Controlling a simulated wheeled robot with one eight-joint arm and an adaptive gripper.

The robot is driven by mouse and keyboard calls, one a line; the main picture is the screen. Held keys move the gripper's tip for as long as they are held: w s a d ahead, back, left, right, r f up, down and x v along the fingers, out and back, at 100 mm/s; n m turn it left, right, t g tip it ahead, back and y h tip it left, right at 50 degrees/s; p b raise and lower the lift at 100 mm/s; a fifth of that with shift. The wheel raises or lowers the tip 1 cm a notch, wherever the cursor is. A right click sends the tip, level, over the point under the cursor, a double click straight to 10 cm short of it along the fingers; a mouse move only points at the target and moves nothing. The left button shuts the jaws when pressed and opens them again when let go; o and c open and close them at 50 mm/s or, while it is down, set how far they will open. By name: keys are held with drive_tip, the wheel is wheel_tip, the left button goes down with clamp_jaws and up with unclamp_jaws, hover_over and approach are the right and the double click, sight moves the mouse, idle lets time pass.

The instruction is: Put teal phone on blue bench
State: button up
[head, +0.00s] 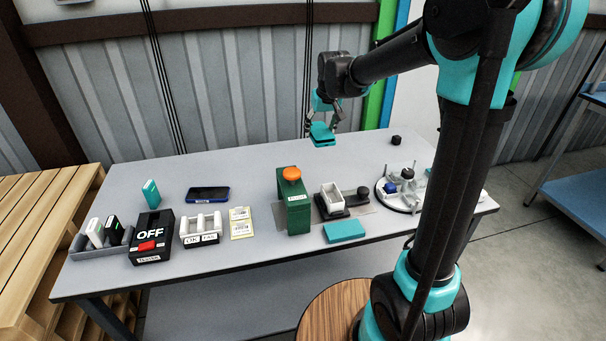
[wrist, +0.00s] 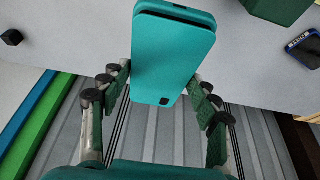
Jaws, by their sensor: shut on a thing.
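The teal phone (wrist: 172,50) is between the fingers of my gripper (wrist: 160,88) in the wrist view, a flat teal slab with a small dark square near its end. My gripper (head: 327,122) is shut on it. In the head view the teal phone (head: 321,138) hangs over the back part of the grey table, apart from other things. The blue bench (head: 580,205) stands at the far right of the head view, beyond the table and partly cut off by the frame edge.
The grey table (head: 150,260) holds a green block with an orange knob (head: 293,200), a teal box (head: 344,231), a dark blue phone (head: 208,194), a black OFF box (head: 150,235) and a round tray (head: 398,205). A small black cube (head: 396,140) sits at the back. Floor lies between table and bench.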

sight(317, 177)
wheel_tip(317, 177, down, 18)
drive_tip(key=shift+f, duration=0.1)
idle(0.4)
drive_tip(key=o, duration=1.4)
drive_tip(key=shift+o, duration=0.2)
